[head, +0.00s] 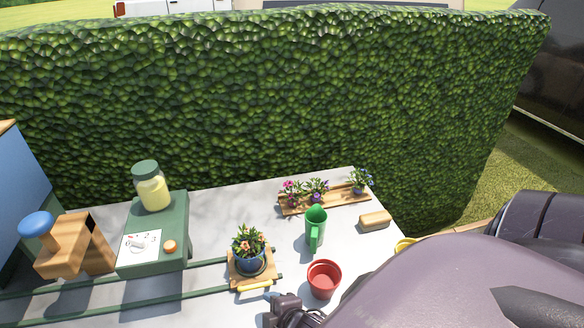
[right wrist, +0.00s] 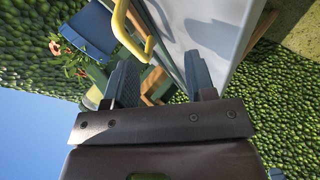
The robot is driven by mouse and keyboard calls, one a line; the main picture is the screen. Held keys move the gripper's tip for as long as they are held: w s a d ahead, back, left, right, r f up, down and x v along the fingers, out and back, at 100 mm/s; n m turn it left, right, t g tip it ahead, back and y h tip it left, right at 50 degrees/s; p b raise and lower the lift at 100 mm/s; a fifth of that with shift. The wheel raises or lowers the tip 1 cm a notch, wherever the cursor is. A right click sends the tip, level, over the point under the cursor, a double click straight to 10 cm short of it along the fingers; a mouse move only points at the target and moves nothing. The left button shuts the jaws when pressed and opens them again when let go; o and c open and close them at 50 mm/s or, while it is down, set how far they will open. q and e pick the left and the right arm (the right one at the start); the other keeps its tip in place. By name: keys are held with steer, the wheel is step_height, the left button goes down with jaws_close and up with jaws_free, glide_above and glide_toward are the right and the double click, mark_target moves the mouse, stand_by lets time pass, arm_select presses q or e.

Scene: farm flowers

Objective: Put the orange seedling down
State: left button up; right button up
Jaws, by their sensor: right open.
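The orange seedling (head: 249,239) stands upright in a dark blue pot (head: 249,261) on a small wooden tray with a yellow handle (head: 255,286). My right gripper (head: 277,302) is just in front of the tray, below the handle in the head view. In the right wrist view its fingers (right wrist: 160,65) are apart with nothing held between them. The blue pot (right wrist: 92,28), orange flowers (right wrist: 58,48) and yellow handle (right wrist: 131,32) show there beyond the fingers, at the upper left. My left gripper is not in view.
A wooden rack (head: 341,197) with several flowers is behind. Green rails (head: 206,262) run left past a green stand (head: 184,222) with a jar. A hedge closes the back.

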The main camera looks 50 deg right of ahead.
steer(key=s+m, duration=0.1)
steer(key=m, duration=0.1)
steer(key=s+d+f+m, duration=0.1)
steer(key=m, duration=0.2)
steer(key=s+m, duration=0.1)
steer(key=m, duration=0.1)
steer(key=shift+s+d+f+t+y, duration=0.15)
steer(key=shift+f+t+y, duration=0.15)
steer(key=shift+y, duration=0.1)
steer(key=m, duration=0.1)
steer(key=s+m, duration=0.1)
steer(key=m, duration=0.1)
steer(key=shift+d+m, duration=0.3)
steer(key=shift+d, duration=0.1)
steer(key=shift+f, duration=0.1)
steer(key=shift+w+f+b, duration=0.15)
steer(key=shift+f+b, duration=0.15)
steer(key=shift+b, duration=0.3)
